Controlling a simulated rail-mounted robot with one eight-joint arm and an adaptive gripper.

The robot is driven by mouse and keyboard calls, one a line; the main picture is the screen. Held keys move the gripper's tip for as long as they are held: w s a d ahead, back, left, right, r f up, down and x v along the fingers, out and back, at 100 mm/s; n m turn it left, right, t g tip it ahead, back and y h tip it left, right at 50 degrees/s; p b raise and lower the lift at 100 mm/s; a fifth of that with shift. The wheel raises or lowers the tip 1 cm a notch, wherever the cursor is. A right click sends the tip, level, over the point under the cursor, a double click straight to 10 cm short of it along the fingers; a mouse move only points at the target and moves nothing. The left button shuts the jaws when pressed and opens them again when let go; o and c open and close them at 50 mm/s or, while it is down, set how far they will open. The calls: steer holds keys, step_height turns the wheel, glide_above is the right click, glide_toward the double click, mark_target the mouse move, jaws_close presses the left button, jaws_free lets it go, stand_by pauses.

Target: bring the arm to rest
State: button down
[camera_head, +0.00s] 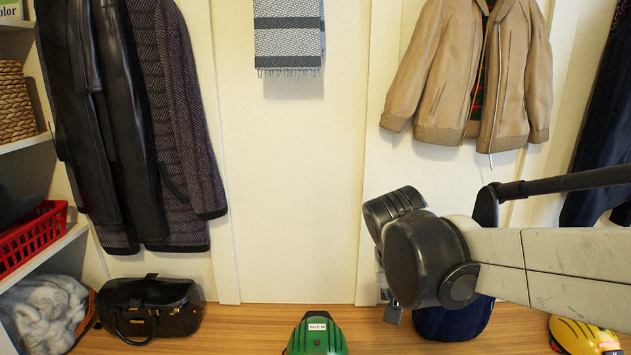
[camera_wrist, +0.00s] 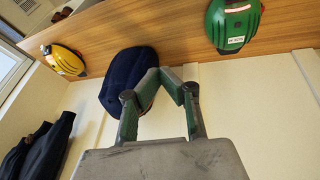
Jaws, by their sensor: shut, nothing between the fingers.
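My gripper (camera_wrist: 164,79) shows in the wrist view with its two dark green fingers bent inward and their tips together, shut and empty. In that view the tips overlap the edge of a dark blue cap (camera_wrist: 115,88); I cannot tell how far apart they are. In the head view my arm reaches in from the right, its dark wrist joint in front of the wall. The gripper is mostly hidden behind that joint there.
A wooden bench (camera_head: 255,318) bears a black bag (camera_head: 150,308), a green helmet (camera_head: 317,335), the blue cap (camera_head: 455,318) and a yellow helmet (camera_head: 583,335). Coats and a beige jacket (camera_head: 440,75) hang behind. A red basket (camera_head: 33,238) sits in the left cubbies.

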steer(key=s+d+n+t+y, duration=0.2)
steer(key=s+d+t+y, duration=0.15)
steer(key=s, duration=1.15)
step_height(320, 180, up, 13)
steer(key=p, duration=1.2)
steer(key=shift+f+h+p, duration=0.2)
steer(key=shift+h+p, duration=0.15)
steer(key=shift+h, duration=0.1)
